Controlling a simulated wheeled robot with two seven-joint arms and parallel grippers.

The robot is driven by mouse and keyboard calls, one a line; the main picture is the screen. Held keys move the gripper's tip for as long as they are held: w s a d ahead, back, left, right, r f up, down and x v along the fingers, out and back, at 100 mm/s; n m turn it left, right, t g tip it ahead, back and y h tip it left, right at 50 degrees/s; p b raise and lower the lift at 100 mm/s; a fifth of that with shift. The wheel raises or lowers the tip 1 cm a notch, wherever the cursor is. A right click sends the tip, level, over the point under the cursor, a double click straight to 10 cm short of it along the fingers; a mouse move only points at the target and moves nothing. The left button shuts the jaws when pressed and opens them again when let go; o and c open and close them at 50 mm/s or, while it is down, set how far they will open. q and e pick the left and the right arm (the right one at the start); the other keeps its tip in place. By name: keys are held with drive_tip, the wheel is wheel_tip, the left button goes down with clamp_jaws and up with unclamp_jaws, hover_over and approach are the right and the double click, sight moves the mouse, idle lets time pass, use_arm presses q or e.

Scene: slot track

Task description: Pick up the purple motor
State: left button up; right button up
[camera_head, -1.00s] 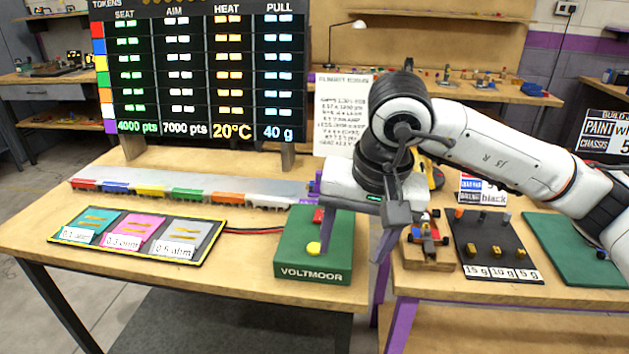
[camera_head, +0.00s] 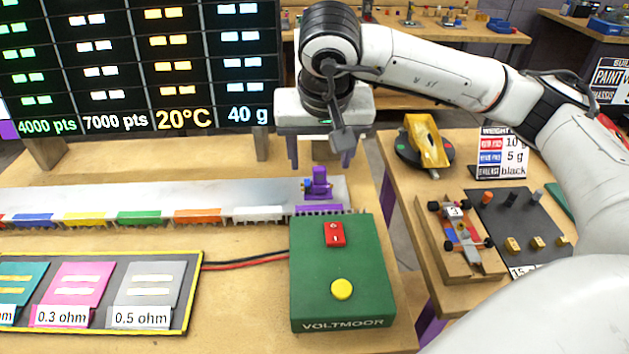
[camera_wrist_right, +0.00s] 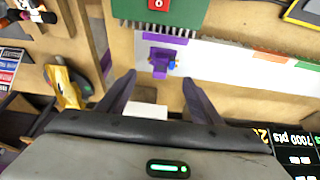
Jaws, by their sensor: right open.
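The purple motor (camera_head: 319,184) stands at the right end of the pale metal track strip (camera_head: 160,197), just behind the green box. It also shows in the right wrist view (camera_wrist_right: 160,62), beyond and between my fingertips. My right gripper (camera_head: 320,164) is open and empty, with its fingers pointing down above and slightly behind the motor. In the wrist view the open fingers (camera_wrist_right: 158,78) have a clear gap between them and do not touch the motor. My left gripper is not in view.
The green VOLTMOOR box (camera_head: 345,270) stands in front of the motor, with a red switch and yellow button. A scoreboard (camera_head: 140,70) stands behind on the left. A model car (camera_head: 460,238) and a yellow car body (camera_head: 426,140) are on the right table, across a gap.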

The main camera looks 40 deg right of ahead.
sight(317, 169)
drive_tip(key=shift+x, duration=3.05)
drive_tip(key=shift+w+a+r, duration=0.1)
drive_tip(key=shift+w, duration=0.1)
drive_tip(key=c, duration=1.2)
